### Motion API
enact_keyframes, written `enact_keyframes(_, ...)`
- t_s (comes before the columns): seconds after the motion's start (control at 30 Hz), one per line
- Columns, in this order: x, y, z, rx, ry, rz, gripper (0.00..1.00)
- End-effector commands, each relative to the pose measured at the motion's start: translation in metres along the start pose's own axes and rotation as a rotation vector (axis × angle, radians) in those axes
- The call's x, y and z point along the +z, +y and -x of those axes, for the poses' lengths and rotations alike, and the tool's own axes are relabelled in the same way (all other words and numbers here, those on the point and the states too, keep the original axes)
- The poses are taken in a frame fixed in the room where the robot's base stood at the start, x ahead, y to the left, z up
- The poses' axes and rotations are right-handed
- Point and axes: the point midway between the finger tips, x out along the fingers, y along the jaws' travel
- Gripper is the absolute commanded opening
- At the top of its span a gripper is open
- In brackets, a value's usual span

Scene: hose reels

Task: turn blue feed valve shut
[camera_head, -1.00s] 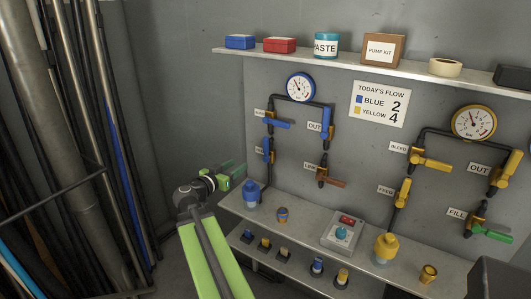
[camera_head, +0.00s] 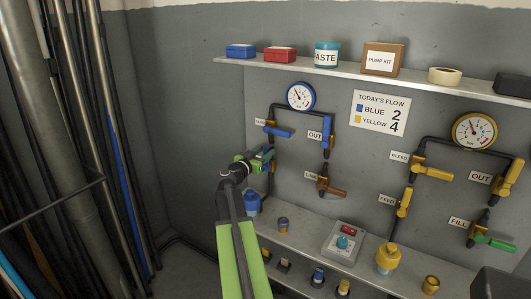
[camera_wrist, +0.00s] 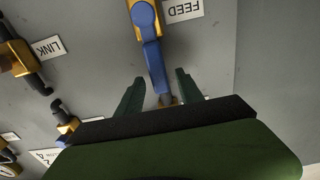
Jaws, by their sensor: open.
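The blue feed valve (camera_wrist: 155,60) is on the wall panel beside an upside-down FEED label (camera_wrist: 182,9) in the wrist view. Its blue lever runs in line with the vertical pipe and brass shows at its near end. My gripper (camera_wrist: 160,82) is open, with one finger on each side of the lever's near end, seemingly apart from it. In the head view, my gripper (camera_head: 264,156) is in front of the feed valve and hides most of it.
A blue valve (camera_head: 276,130) sits just above, and a blue OUT valve (camera_head: 327,133) and a LINK valve (camera_head: 327,185) are to the right. A shelf below holds a blue bottle (camera_head: 252,202). Pipes (camera_head: 90,120) stand at the left.

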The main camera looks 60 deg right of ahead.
Motion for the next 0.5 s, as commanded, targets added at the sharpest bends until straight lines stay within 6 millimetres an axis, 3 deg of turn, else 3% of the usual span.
enact_keyframes(0.17,0.0,-0.001,-0.018,-0.001,0.0,0.0,0.44)
enact_keyframes(0.43,0.0,0.001,-0.019,0.0,0.0,0.0,0.44)
enact_keyframes(0.5,0.0,0.001,-0.019,0.0,0.0,0.0,0.37)
